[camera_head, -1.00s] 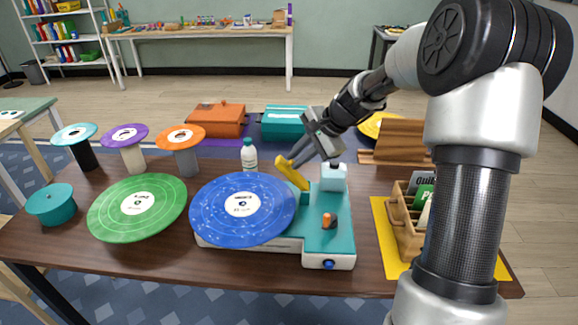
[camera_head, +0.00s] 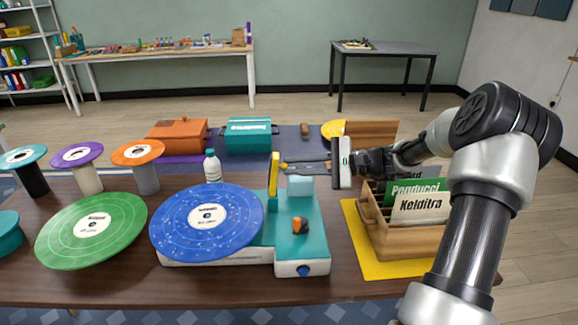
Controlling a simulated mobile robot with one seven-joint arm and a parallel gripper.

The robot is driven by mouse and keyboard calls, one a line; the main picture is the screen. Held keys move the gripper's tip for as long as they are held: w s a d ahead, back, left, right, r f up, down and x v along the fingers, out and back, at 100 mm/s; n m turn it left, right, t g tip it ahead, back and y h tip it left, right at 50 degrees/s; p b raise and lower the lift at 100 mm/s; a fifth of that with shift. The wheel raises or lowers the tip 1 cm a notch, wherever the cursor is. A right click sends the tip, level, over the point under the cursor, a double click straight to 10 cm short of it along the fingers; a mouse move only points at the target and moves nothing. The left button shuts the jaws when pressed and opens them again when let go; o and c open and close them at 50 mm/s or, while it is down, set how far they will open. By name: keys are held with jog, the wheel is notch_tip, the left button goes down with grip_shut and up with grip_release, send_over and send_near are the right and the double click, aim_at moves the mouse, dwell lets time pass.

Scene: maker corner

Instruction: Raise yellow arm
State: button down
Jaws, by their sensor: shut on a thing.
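The yellow arm (camera_head: 274,173) stands nearly upright at the back of the teal and white turntable base (camera_head: 302,262), left of a pale blue block (camera_head: 300,187). My gripper (camera_head: 284,167) reaches in from the right, level, with its thin fingers at the yellow arm's right side. It is shut on the yellow arm; the exact contact is small and hard to make out. A blue speckled record (camera_head: 207,222) lies on the left part of the turntable. An orange and black knob (camera_head: 300,226) and a blue button (camera_head: 304,270) are on the base.
A green record (camera_head: 90,230) is at left, with several disc-topped stands behind. A wooden crate (camera_head: 405,240) with cards sits on a yellow mat (camera_head: 360,262) at right. Orange (camera_head: 177,137) and teal (camera_head: 249,136) boxes are behind.

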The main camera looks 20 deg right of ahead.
jog(key=shift+d+f+y, duration=0.15)
jog(key=shift+d+y, duration=0.1)
jog(key=shift+y, duration=0.05)
dwell(0.4)
jog(key=c, duration=1.7)
grip_release()
jog(key=shift+s+f, duration=0.1)
jog(key=shift+d, duration=0.15)
jog(key=p+v, duration=0.1)
jog(key=v, duration=0.6)
jog(key=shift+s+d, duration=0.1)
jog(key=shift+s, duration=0.05)
